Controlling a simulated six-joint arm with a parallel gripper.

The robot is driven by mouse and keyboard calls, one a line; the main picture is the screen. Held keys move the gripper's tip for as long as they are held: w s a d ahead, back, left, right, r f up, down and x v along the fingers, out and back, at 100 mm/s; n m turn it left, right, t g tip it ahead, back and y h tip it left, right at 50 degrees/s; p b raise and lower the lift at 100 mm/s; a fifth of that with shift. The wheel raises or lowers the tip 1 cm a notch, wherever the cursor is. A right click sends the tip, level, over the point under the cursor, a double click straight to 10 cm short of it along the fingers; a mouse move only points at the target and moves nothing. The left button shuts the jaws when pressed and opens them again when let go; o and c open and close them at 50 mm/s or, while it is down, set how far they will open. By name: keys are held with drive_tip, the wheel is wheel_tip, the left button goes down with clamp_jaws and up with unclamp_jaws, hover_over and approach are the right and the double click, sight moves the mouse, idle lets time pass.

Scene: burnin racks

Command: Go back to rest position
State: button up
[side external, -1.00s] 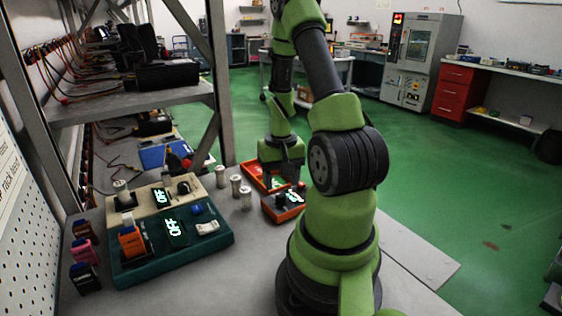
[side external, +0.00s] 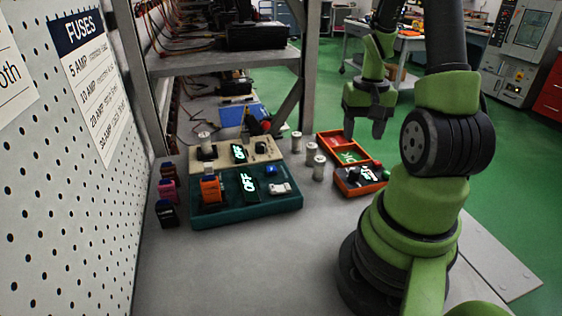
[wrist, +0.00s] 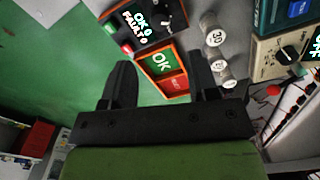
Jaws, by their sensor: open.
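My gripper (side external: 366,132) is open with nothing between its fingers. In the side view it hangs in the air, above and right of the orange tray (side external: 322,143), clear of it. In the wrist view the two dark fingers (wrist: 160,78) stand apart, with the tray's green OK panel (wrist: 159,62) and red panel (wrist: 174,83) showing beyond them. A small orange and black tester (side external: 346,187) sits in front of the tray; its lit display reads OK and FAULT 0 in the wrist view (wrist: 138,24).
A teal unit (side external: 235,216) with an orange fuse (side external: 211,190) and a beige unit (side external: 265,152) both show OFF. Several silver cylinders (side external: 319,168) stand beside them. Coloured fuses (side external: 167,190) line the left. A shelf rack (side external: 222,64) rises behind. The front bench is bare.

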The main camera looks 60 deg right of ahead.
drive_tip(key=w+a+r+n+t+h, duration=0.1)
drive_tip(key=w+a+r+n+t, duration=0.15)
drive_tip(key=a+r, duration=0.25)
drive_tip(key=w+a+r+n+t, duration=0.1)
drive_tip(key=w+a+r, duration=0.3)
drive_tip(key=a+r, duration=0.15)
drive_tip(key=s+a+r+n+t+y, duration=0.1)
drive_tip(key=s+a+r+n+t, duration=0.1)
drive_tip(key=a, duration=0.5)
drive_tip(key=s+a+r+n+t+y, duration=0.1)
drive_tip(key=s+a+r+n+y, duration=0.1)
drive_tip(key=a+r, duration=0.3)
drive_tip(key=shift+s+a+r+n+t, duration=0.15)
drive_tip(key=shift+s+a+n+t, duration=0.25)
drive_tip(key=shift+a, duration=0.45)
